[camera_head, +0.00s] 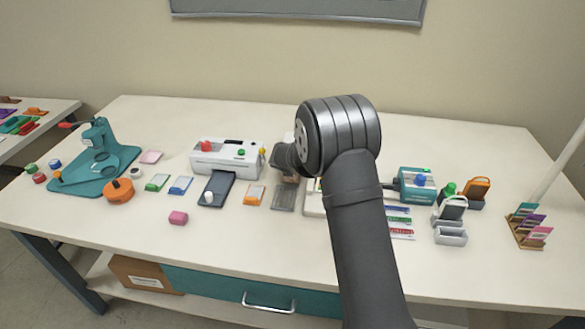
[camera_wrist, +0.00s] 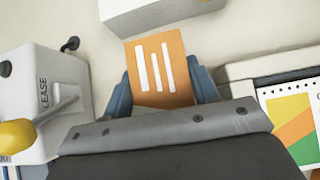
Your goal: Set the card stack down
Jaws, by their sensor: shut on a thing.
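The card stack (camera_wrist: 158,65) is orange with three white stripes. In the wrist view it sits between the two blue-grey fingers of my gripper (camera_wrist: 162,92), which is shut on it. In the head view my gripper (camera_head: 283,160) is just right of the white laminator (camera_head: 226,160), and my arm hides most of it. The stack's height above the table cannot be told.
In the wrist view, a white machine with a yellow knob (camera_wrist: 16,135) is close left, a white box (camera_wrist: 150,14) is ahead, and a colourful ring-bound sheet (camera_wrist: 298,118) is right. The head view shows a grey tray (camera_head: 284,198) below my gripper and clear table in front.

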